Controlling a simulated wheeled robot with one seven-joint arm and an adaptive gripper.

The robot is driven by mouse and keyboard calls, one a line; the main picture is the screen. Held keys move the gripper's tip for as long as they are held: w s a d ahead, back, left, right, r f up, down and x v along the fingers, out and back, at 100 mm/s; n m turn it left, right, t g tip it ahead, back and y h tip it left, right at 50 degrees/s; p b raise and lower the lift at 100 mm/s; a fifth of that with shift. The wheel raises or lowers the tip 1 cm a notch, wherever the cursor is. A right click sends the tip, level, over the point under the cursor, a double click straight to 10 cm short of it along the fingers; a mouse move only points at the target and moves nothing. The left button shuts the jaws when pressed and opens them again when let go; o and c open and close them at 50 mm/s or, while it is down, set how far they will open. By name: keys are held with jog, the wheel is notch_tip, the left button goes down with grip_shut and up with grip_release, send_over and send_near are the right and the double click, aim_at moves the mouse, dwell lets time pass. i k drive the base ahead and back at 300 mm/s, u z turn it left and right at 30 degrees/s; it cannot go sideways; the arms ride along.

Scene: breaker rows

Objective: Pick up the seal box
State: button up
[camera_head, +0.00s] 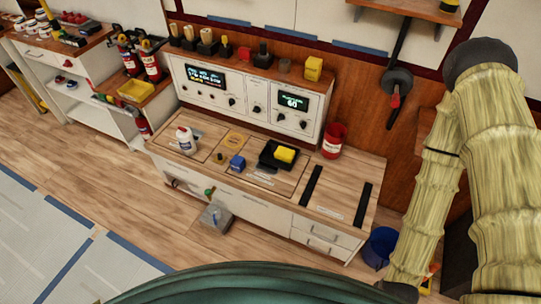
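No label in view lets me tell for certain which object is the seal box. On the workbench (345,172), a small blue box (237,163) sits near the middle. To its right, a yellow block (284,154) rests in a black tray (269,161). A larger yellow box (313,68) stands on top of the white control console (252,96). My arm runs down the right side of the picture, and its lower end reaches the bottom edge. My gripper is not in view, and nothing held can be seen.
A white bottle (186,141) stands at the bench's left and a red canister (334,140) at its back right. A grey box (214,218) on the floor and a blue bucket (380,246) flank the bench front. The floor at left is mostly open.

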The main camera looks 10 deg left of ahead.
aim_at(238, 163)
jog(key=z, duration=0.2)
jog(key=i, duration=0.55)
jog(key=u, duration=0.65)
jog(key=i, duration=0.65)
jog(key=u, duration=0.7)
